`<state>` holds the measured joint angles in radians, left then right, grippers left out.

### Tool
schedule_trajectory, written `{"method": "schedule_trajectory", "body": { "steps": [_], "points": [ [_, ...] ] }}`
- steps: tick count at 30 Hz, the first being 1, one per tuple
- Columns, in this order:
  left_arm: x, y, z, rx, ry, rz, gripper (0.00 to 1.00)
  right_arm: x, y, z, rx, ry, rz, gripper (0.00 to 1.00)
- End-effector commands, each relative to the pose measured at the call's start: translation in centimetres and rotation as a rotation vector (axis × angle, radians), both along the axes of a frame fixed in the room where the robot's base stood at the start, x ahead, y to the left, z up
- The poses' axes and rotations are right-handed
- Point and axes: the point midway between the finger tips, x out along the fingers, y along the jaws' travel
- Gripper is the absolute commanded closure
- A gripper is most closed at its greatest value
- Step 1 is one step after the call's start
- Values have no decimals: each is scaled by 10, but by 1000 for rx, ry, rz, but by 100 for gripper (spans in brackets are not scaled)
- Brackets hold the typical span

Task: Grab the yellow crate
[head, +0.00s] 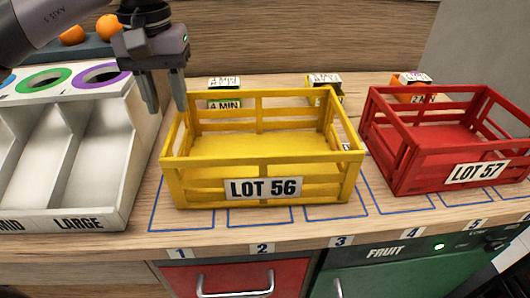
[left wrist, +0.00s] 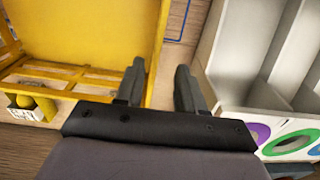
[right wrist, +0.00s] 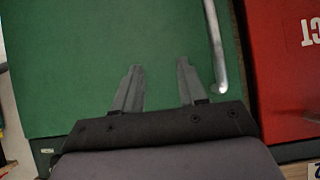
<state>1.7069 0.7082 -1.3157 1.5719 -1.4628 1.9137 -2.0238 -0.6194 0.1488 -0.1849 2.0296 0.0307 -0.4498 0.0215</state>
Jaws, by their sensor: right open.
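The yellow crate (head: 190,179), labelled LOT 56, stands upright and empty on the wooden counter. My left gripper (head: 166,100) is open above the crate's back left corner. In the left wrist view its fingers (left wrist: 160,85) point down beside the crate's yellow side wall (left wrist: 152,55), with one finger close to that wall and the other on the side of the white sorter. I cannot tell whether a finger touches the crate. My right gripper (right wrist: 160,85) is open and empty in front of a green panel; it is not seen in the head view.
A red crate (head: 405,150), labelled LOT 57, stands to the right. A white sorter (head: 115,190) with coloured rings stands close on the left. Small boxes (head: 224,92) stand behind the crate. A red drawer (head: 222,275) and a green FRUIT panel (head: 400,275) are below the counter.

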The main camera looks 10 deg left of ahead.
Motion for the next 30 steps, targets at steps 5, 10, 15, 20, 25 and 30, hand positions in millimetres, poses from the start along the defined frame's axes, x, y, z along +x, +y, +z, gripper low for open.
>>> {"method": "schedule_trajectory", "body": {
  "steps": [5, 10, 15, 20, 25, 30],
  "points": [
    [0, 0, -16, 1, 2, 0, 62, -7, 0, -10, 1, 17, 3, 59],
    [-1, -1, -33, 1, 2, 0, 62, -10, 0, -12, 0, 24, 5, 59],
    [-3, -5, -59, 0, 4, 0, 62, -10, -1, -12, 0, 26, 4, 59],
    [-3, -5, -76, -1, 2, 1, 62, -10, -1, -13, 1, 25, 3, 59],
    [-3, -5, -79, -1, 2, 1, 62, -8, 0, -11, 4, 20, 0, 59],
    [-3, -5, -79, -2, 2, 1, 84, -6, 0, -10, 6, 17, -3, 59]
  ]
}}
